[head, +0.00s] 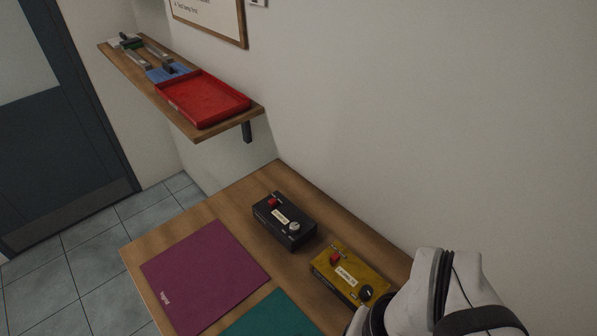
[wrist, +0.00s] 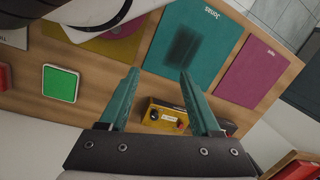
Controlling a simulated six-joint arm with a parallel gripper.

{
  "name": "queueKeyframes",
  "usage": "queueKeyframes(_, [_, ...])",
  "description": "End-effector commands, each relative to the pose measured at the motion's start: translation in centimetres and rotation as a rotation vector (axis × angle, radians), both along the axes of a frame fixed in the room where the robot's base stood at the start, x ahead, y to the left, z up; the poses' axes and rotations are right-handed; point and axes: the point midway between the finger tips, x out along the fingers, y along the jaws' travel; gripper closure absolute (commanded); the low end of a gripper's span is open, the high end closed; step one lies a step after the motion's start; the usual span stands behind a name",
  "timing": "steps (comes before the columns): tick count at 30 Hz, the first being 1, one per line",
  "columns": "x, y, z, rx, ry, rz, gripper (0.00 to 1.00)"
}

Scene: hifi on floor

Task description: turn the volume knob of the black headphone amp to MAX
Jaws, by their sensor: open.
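The black headphone amp (head: 284,221) sits on the wooden table near the wall in the head view. It has a red part (head: 272,202) on its far left, a pale label, and a light round knob (head: 294,226) at its near right. The knob's pointer direction is too small to read. In the wrist view the black amp (wrist: 229,127) shows only partly, behind the right finger. My gripper (wrist: 159,73) is open and empty, with its teal fingers apart over the table, and a yellow amp shows between them. The gripper is outside the head view.
The yellow amp (head: 350,275), with a red part and black knob, stands nearer than the black one. A purple mat (head: 205,275) and teal mat (head: 272,316) lie alongside. A wall shelf (head: 188,128) carries a red tray (head: 204,99). A green square (wrist: 60,83) shows in the wrist view.

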Motion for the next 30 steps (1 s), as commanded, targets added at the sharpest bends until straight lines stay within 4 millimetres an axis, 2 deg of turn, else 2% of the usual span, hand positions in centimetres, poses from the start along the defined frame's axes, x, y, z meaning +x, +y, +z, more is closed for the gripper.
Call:
queueKeyframes(2, [3.2, 0.1, 1.7, -0.008, -0.013, 0.124, 0.36])
queueKeyframes(5, [11.4, 1.0, 4.5, -0.030, -0.048, 0.459, 0.36])
queueKeyframes(6, [15.4, 1.7, 5.1, -0.040, -0.065, 0.619, 0.36])
queueKeyframes(7, [18.4, 2.4, 5.2, -0.048, -0.077, 0.740, 0.36])
queueKeyframes(9, [24.5, 4.2, 4.6, -0.062, -0.100, 1.006, 0.36])
queueKeyframes(12, [31.1, 7.0, 2.3, -0.081, -0.124, 1.323, 0.36])
queueKeyframes(13, [32.4, 7.6, 1.6, -0.085, -0.128, 1.398, 0.36])
queueKeyframes(15, [34.7, 9.0, 0.0, -0.093, -0.137, 1.537, 0.36])
queueKeyframes(18, [36.2, 10.0, -1.3, -0.099, -0.143, 1.643, 0.36])
queueKeyframes(23, [36.5, 10.1, -3.5, -0.098, -0.142, 1.670, 0.36])
queueKeyframes(30, [36.5, 10.1, -10.6, -0.098, -0.142, 1.667, 0.36])
